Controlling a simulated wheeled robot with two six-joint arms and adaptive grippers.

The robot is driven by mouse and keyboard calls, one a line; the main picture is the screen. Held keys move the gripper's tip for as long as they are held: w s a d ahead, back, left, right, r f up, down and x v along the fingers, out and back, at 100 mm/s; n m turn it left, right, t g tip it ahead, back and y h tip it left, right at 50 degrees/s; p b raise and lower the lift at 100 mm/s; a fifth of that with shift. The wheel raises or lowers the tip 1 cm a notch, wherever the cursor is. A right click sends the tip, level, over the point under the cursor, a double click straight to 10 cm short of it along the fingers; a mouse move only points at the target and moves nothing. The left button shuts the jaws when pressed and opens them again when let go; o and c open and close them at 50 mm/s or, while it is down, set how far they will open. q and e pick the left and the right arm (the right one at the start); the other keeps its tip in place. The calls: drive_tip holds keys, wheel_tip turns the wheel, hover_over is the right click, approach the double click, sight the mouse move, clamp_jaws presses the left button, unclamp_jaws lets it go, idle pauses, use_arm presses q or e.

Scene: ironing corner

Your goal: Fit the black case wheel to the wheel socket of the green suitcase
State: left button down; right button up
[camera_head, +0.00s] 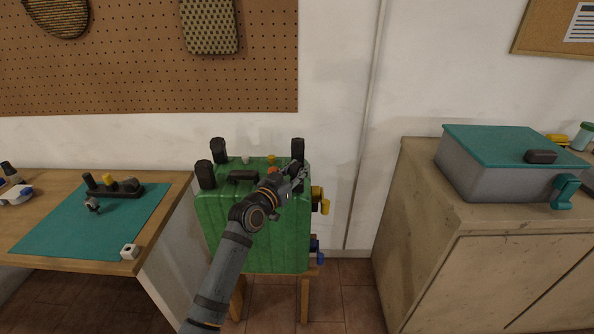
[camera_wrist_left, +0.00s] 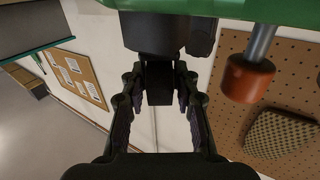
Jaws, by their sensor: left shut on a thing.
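The green suitcase (camera_head: 255,235) stands on a wooden stand in the head view, with black wheels (camera_head: 218,150) on its top corners. My left gripper (camera_head: 298,180) is at the near right top corner. In the left wrist view its fingers (camera_wrist_left: 160,100) are shut on the black case wheel (camera_wrist_left: 165,35), which is against or very close to the green suitcase (camera_wrist_left: 260,8). The wheel socket is hidden there, so I cannot tell whether the wheel is seated. My right gripper is not in view.
A red-orange knob (camera_wrist_left: 248,78) on a grey rod is close beside the gripper. A yellow part (camera_head: 320,200) sticks out from the suitcase's right side. A table with a teal mat (camera_head: 95,225) is left, a cabinet with a grey case (camera_head: 480,170) right.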

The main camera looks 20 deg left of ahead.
use_arm(q)
drive_tip(key=shift+f, duration=0.1)
drive_tip(key=c, duration=0.9)
unclamp_jaws()
drive_tip(key=shift+c, duration=0.2)
drive_tip(key=o, duration=0.5)
drive_tip(key=shift+d, duration=0.1)
